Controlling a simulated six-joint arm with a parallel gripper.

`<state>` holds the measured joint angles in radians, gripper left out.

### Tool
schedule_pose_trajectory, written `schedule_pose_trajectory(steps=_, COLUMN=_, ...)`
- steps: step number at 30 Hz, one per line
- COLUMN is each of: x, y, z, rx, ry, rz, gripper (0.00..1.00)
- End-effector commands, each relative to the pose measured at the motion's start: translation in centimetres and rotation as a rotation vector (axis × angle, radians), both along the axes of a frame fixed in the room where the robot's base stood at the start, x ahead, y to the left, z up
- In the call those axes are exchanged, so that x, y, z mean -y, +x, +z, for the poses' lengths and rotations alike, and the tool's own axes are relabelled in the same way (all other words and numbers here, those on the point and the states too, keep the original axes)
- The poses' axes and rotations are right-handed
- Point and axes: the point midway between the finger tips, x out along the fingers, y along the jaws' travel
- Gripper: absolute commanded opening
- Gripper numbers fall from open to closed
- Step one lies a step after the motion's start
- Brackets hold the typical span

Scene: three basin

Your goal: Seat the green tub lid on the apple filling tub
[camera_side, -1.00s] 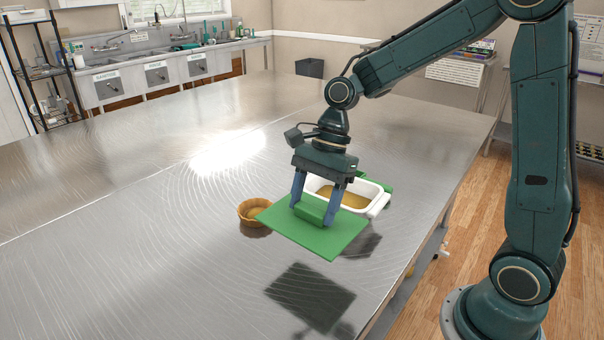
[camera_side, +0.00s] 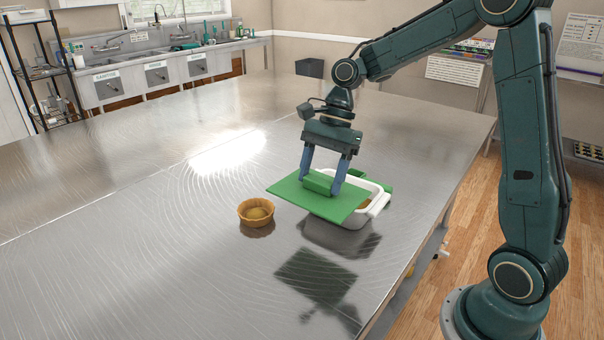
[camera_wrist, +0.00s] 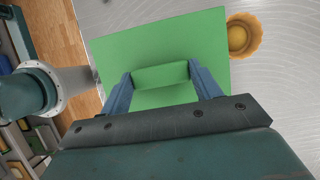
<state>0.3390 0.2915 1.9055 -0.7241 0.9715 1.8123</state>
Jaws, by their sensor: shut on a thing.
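The green tub lid (camera_side: 338,204) is a flat rectangle with a raised block handle. My gripper (camera_side: 321,186) is shut on that handle, with one blue finger at each end, and holds the lid above the table. In the wrist view the lid (camera_wrist: 215,45) fills the middle, with my gripper (camera_wrist: 163,85) around its handle. The white apple filling tub (camera_side: 376,205) stands on the table behind the lid in the side view. The tub cannot be seen in the wrist view.
A small brown pastry cup (camera_side: 256,213) stands on the steel table (camera_side: 150,225) left of the lid, and also shows in the wrist view (camera_wrist: 241,37). A green thing (camera_side: 384,179) is partly visible behind the tub. The table's left side is clear.

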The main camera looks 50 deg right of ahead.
Motion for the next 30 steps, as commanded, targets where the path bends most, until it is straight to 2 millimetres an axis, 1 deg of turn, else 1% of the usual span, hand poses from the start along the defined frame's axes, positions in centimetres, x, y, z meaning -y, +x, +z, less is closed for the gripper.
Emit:
schedule_pose_trajectory(steps=1, x=1.5, y=0.4, z=0.3, rx=0.001, ry=-0.001, rz=-0.003, gripper=0.4)
schedule_pose_trajectory(steps=6, x=5.9, y=1.1, z=1.0, rx=0.002, ry=-0.004, rz=0.015, gripper=0.4)
schedule_pose_trajectory(steps=9, x=8.2, y=1.2, z=1.4, rx=0.002, ry=-0.009, rz=0.025, gripper=0.4)
schedule_pose_trajectory(steps=12, x=9.8, y=1.1, z=1.7, rx=0.003, ry=-0.014, rz=0.033, gripper=0.4)
schedule_pose_trajectory(steps=15, x=10.8, y=1.1, z=1.8, rx=0.003, ry=-0.017, rz=0.038, gripper=0.4)
schedule_pose_trajectory(steps=18, x=11.2, y=1.0, z=1.8, rx=0.001, ry=-0.019, rz=0.042, gripper=0.4)
schedule_pose_trajectory(steps=30, x=11.2, y=1.0, z=1.8, rx=0.003, ry=-0.019, rz=0.043, gripper=0.4)
